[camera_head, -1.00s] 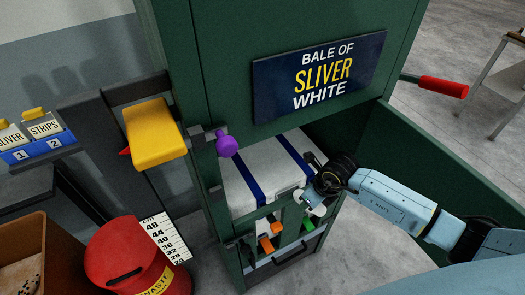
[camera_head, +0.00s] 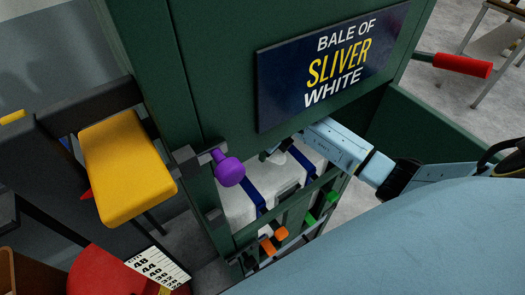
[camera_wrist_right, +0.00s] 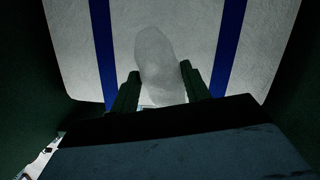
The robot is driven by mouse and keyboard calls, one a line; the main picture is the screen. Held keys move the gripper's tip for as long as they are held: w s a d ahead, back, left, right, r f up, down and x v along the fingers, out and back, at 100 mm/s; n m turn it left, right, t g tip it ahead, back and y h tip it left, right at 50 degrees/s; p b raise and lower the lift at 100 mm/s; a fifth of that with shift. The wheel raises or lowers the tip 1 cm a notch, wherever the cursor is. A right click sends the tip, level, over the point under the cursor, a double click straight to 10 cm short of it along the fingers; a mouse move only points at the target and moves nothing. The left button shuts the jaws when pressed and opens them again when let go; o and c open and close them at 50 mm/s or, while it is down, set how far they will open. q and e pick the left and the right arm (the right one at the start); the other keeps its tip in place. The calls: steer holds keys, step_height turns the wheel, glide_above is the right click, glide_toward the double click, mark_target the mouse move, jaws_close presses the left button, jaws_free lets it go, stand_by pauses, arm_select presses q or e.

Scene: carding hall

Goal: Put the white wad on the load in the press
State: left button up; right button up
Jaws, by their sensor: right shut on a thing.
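The white wad (camera_wrist_right: 155,60) is a pale, rounded lump between the two dark fingers of my right gripper (camera_wrist_right: 160,78) in the right wrist view. The gripper is shut on it. Behind the wad lies the load (camera_wrist_right: 180,30), a pale bale top with two dark blue straps; it also shows in the head view (camera_head: 236,210). The wad is over the strip between the straps; I cannot tell if it touches the load. The green press (camera_head: 215,75) stands around the load. In the head view my right arm reaches in under its sign, and the wad is not clear there. My left gripper is out of view.
A sign (camera_head: 335,65) reading "BALE OF SLIVER WHITE" is on the press above the opening. A purple knob (camera_head: 230,171) juts out at the left. Orange (camera_head: 281,233) and green (camera_head: 308,220) handles are on the low front. A yellow block (camera_head: 127,165) stands left.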

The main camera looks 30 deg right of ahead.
steer(key=shift+w, duration=0.35)
steer(key=b+x, duration=0.2)
steer(key=x, duration=0.1)
steer(key=shift+b, duration=0.3)
steer(key=shift+s+f+b, duration=0.1)
steer(key=shift+f+b, duration=0.25)
steer(key=shift+s+d, duration=0.1)
steer(key=shift+s, duration=0.05)
